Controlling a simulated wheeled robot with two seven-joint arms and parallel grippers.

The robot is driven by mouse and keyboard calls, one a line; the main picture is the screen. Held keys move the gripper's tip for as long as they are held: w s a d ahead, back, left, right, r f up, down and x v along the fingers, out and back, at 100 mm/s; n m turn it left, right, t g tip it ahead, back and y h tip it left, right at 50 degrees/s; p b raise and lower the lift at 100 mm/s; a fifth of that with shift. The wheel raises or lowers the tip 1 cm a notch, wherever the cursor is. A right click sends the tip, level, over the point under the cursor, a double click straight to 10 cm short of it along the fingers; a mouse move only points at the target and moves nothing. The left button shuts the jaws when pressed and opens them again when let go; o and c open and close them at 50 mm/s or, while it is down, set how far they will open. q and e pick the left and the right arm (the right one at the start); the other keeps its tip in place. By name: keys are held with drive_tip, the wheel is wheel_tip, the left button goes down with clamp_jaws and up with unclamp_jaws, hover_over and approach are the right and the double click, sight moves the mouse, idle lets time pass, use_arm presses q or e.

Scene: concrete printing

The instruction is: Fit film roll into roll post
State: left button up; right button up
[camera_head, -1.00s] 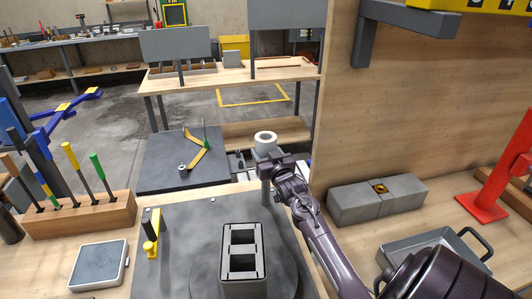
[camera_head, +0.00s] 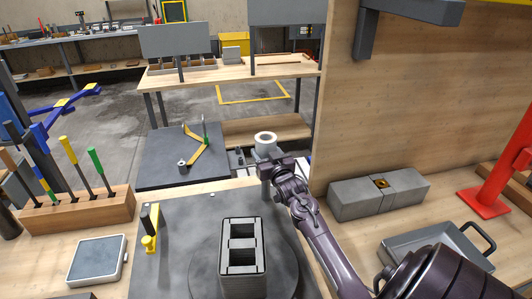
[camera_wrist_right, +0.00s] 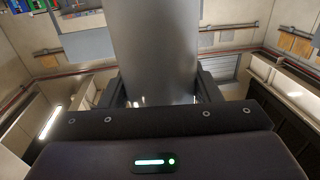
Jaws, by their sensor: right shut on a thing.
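The film roll (camera_head: 265,138) is a pale cylinder with a dark round opening in its top end. It stands upright at the far edge of the dark plate. My right gripper (camera_head: 266,158) is shut around it, with the top of the roll showing above the fingers. In the right wrist view the grey roll (camera_wrist_right: 155,50) runs between the two fingers (camera_wrist_right: 158,90). A grey upright piece (camera_head: 265,188) shows just below the gripper; I cannot tell whether it is the roll post or the roll's lower part. My left gripper is not in view.
A dark plate (camera_head: 180,215) carries a grey two-cell block (camera_head: 242,262) on a round disc. A yellow-footed tool (camera_head: 150,228) stands at its left. A tool rack (camera_head: 80,212) and a scale (camera_head: 97,260) are further left. A grey block (camera_head: 380,195) and a tray (camera_head: 430,250) lie right.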

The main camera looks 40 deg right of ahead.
wheel_tip(320, 180, down, 11)
drive_tip(key=b, duration=0.7)
drive_tip(key=shift+r, duration=0.2)
idle(2.9)
drive_tip(key=o, duration=1.3)
drive_tip(key=shift+s+f, duration=0.1)
drive_tip(key=shift+f, duration=0.05)
drive_tip(key=shift+a, duration=0.1)
drive_tip(key=shift+s+a+f, duration=0.1)
drive_tip(key=shift+s+f, duration=0.05)
drive_tip(key=shift+s, duration=0.1)
drive_tip(key=b+v, duration=0.1)
drive_tip(key=v, duration=0.5)
drive_tip(key=shift+s+a, duration=0.25)
drive_tip(key=shift+s, duration=0.35)
